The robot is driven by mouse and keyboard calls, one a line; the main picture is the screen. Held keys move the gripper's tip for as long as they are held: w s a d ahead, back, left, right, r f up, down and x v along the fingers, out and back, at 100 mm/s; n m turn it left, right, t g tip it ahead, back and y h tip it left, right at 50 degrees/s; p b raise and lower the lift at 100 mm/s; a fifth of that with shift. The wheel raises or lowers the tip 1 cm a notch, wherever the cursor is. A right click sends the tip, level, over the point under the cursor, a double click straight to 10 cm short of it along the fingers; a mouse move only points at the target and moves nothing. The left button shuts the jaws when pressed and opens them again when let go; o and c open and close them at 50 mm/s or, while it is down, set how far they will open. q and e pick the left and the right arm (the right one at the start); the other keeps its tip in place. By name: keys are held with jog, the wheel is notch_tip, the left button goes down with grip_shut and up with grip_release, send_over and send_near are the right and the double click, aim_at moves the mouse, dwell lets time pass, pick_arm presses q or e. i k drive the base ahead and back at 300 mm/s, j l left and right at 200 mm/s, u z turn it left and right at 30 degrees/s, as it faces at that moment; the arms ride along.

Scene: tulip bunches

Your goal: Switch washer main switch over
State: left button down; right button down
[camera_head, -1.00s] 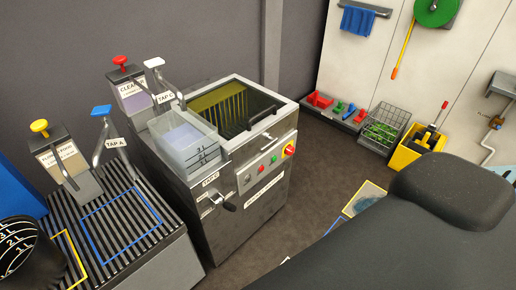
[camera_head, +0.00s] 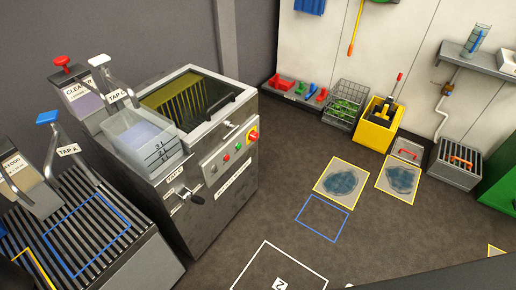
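The washer (camera_head: 218,218) is a grey steel cabinet left of centre, with a dark basin and a rack under its top opening. Its main switch appears to be the red knob on a yellow plate (camera_head: 252,135) at the right end of the sloped front panel. The knob's exact position is too small to read. Small green and red buttons (camera_head: 232,151) sit to its left on the panel. Neither of my grippers is in view, and nothing touches the switch.
A clear measuring container (camera_head: 142,140) stands at the washer's left, near the taps. A lever handle (camera_head: 190,197) sticks out of the front. The floor (camera_head: 265,215) before the washer is clear, with marked outlines. A yellow bucket (camera_head: 378,125) and wire basket (camera_head: 345,104) stand by the wall.

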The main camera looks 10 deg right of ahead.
aim_at(254, 135)
jog(key=i+l+u, duration=0.15)
jog(key=i, duration=0.4)
jog(key=i+l+u, duration=0.15)
jog(key=i, duration=0.4)
jog(key=i+l, duration=0.2)
jog(key=j+u, duration=0.05)
